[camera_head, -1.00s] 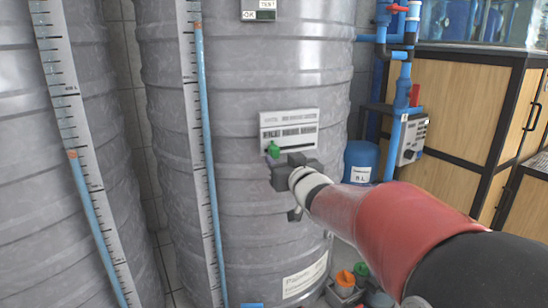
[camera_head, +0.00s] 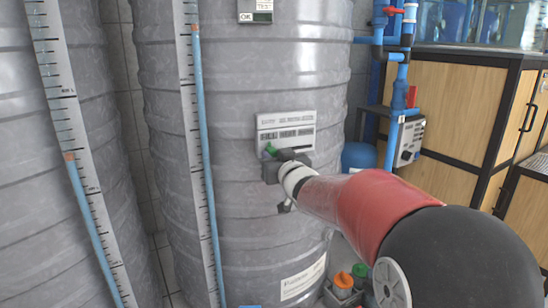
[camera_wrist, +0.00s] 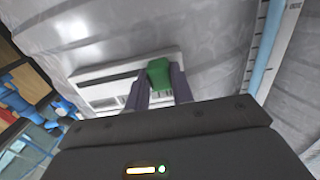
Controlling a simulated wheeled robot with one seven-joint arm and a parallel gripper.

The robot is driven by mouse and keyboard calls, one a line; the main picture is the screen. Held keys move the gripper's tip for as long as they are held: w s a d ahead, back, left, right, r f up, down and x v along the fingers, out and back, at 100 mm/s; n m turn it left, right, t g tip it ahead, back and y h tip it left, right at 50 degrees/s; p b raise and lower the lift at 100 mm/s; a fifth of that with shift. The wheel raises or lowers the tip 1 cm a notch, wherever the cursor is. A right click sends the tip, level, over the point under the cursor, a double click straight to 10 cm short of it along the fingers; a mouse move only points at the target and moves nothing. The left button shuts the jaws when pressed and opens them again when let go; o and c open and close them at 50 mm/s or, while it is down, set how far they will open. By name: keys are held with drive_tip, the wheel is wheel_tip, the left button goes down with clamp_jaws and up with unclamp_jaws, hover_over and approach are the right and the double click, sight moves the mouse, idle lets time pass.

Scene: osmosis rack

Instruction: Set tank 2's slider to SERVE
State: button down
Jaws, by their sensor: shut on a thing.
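A grey ribbed tank (camera_head: 255,210) stands in the middle of the head view. A pale panel (camera_head: 296,124) with printed text and barcode-like marks is on its front. The green slider knob (camera_head: 270,149) sits at the panel's lower left. My gripper (camera_head: 277,158) is at the knob and hides part of it and the panel's lower edge. In the wrist view the green knob (camera_wrist: 158,72) is between my two fingers (camera_wrist: 160,90), which are shut on it. The panel (camera_wrist: 110,88) lies behind, slanted. I cannot read the slider's position labels.
A level scale with a blue tube (camera_head: 200,150) runs down the tank left of the panel. Another tank (camera_head: 50,220) stands at far left. Blue pipes (camera_head: 398,90), a control box (camera_head: 408,142) and a wooden cabinet (camera_head: 460,110) are at right. Orange-capped bottles (camera_head: 343,281) stand low by the tank.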

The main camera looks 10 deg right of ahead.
sight(307, 146)
drive_tip(key=d+p, duration=0.2)
drive_tip(key=d, duration=0.1)
drive_tip(key=w+d+p, duration=0.1)
drive_tip(key=d, duration=0.2)
drive_tip(key=d+p, duration=0.2)
drive_tip(key=d, duration=0.2)
drive_tip(key=shift+w+d+r+p, duration=0.1)
drive_tip(key=shift+w+r+p, duration=0.05)
drive_tip(key=shift+w+p, duration=0.2)
drive_tip(key=shift+d, duration=0.4)
drive_tip(key=c, duration=1.2)
unclamp_jaws()
drive_tip(key=shift+d, duration=0.1)
drive_tip(key=s+d, duration=0.1)
drive_tip(key=s, duration=0.6)
drive_tip(key=shift+s, duration=0.35)
drive_tip(key=shift+d, duration=0.1)
